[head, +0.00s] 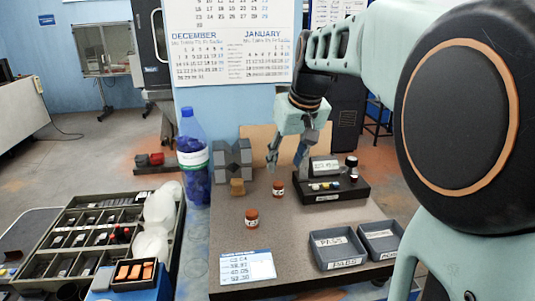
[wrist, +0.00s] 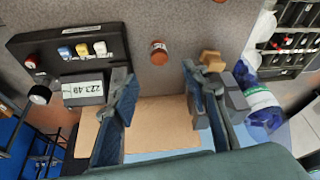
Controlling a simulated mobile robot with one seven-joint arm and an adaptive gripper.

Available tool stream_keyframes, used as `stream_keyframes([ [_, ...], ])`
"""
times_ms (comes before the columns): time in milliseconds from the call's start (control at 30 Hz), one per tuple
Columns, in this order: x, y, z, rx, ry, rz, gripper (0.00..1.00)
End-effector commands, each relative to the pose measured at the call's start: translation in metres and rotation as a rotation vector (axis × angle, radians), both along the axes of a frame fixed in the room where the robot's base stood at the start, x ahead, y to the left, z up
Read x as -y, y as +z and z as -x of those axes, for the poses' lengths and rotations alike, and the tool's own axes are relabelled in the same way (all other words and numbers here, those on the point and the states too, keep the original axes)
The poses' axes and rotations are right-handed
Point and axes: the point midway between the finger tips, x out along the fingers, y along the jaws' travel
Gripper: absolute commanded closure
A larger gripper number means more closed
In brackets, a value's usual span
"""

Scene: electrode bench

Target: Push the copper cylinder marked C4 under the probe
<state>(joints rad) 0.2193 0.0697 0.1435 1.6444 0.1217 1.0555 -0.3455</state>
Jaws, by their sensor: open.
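Two short copper cylinders with white labels stand upright on the grey bench top (head: 225,236) in the head view: one farther back (head: 278,190), one nearer (head: 252,218). Their marks are too small to read, so I cannot tell which is C4. One copper cylinder (wrist: 158,53) shows in the wrist view, beyond the gap between my fingertips. My gripper (head: 287,158) is open and empty, pointing down above the back of the bench, behind the farther cylinder. A black tester (head: 335,190) with a display and coloured buttons stands to the right. I cannot make out its probe tip clearly.
A wooden block (head: 237,187) and a grey block (head: 232,163) stand left of the cylinders, beside a blue bottle (head: 193,160). Two grey trays (head: 338,248) (head: 380,238) sit front right. A value card (head: 247,265) lies in front.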

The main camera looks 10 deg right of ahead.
Motion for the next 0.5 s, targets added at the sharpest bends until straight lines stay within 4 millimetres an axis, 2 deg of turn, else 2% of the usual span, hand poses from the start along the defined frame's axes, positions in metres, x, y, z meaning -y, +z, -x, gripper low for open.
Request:
stream_keyframes([
  [333, 0.000, -0.003, -0.001, -0.001, 0.000, 0.000, 0.58],
  [500, -0.002, -0.020, -0.007, -0.004, 0.001, -0.001, 0.58],
])
